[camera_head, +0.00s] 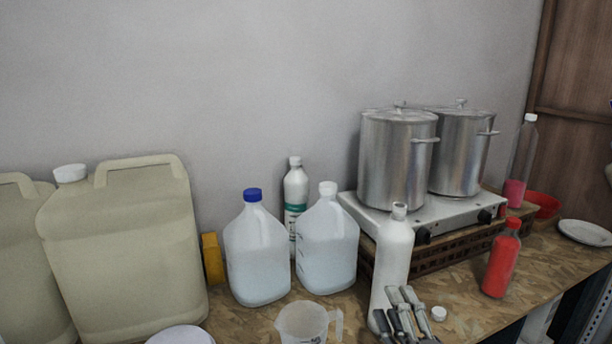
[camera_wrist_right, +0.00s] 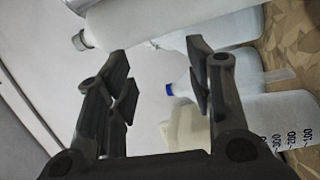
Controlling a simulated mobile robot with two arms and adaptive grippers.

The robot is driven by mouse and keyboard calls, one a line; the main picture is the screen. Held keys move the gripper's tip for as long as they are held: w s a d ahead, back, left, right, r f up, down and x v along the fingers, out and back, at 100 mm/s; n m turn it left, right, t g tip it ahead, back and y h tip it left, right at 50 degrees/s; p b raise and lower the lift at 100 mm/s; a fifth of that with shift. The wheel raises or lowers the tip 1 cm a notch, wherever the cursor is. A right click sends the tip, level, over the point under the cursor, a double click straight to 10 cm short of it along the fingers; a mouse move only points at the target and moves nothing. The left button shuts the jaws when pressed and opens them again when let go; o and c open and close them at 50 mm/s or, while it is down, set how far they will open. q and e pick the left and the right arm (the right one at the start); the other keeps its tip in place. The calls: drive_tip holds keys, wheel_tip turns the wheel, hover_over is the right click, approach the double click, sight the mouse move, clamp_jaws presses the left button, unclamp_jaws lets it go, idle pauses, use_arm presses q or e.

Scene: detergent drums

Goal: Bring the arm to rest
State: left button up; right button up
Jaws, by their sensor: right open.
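My right gripper (camera_head: 403,298) is in the lower part of the head view, in front of the lower right side of a white bottle (camera_head: 395,258). The bottle stands upright with no cap on its neck. In the right wrist view the gripper (camera_wrist_right: 158,62) has its fingers spread with nothing between them. The white bottle (camera_wrist_right: 160,22) lies across the top of that view, beyond the fingertips and apart from them as far as I can tell. A small white cap (camera_head: 438,313) lies on the table just right of the gripper. My left gripper is not in view.
A measuring jug (camera_head: 303,322) stands left of the bottle. Behind are two clear jugs (camera_head: 258,262) (camera_head: 328,250). A red bottle (camera_head: 501,263) stands to the right. Two steel pots (camera_head: 396,160) (camera_head: 462,150) sit on a stove (camera_head: 462,217). Large beige drums (camera_head: 125,250) fill the left.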

drive_tip(key=s+d+f+m+g+h, duration=0.2)
drive_tip(key=f+m, duration=0.2)
drive_tip(key=f, duration=0.1)
drive_tip(key=s+d+f+m+g+h, duration=0.2)
drive_tip(key=s+f+m+g, duration=0.1)
drive_tip(key=f, duration=0.3)
drive_tip(key=s+f+m+g, duration=0.55)
drive_tip(key=s+f, duration=0.25)
drive_tip(key=s, duration=0.3)
drive_tip(key=s+f+m+g, duration=0.4)
drive_tip(key=s+f+g, duration=0.3)
drive_tip(key=s, duration=0.5)
wheel_tip(320, 180, down, 29)
drive_tip(key=s, duration=0.2)
drive_tip(key=s+d+f, duration=0.1)
drive_tip(key=s+f, duration=0.6)
drive_tip(key=s+d+f+n, duration=0.1)
drive_tip(key=s+d+f, duration=0.1)
drive_tip(key=s+f, duration=0.4)
drive_tip(key=s+g, duration=0.1)
drive_tip(key=s, duration=0.1)
drive_tip(key=shift+s+d+f+y, duration=0.25)
drive_tip(key=shift+s+f+y, duration=0.05)
drive_tip(key=shift+f, duration=0.05)
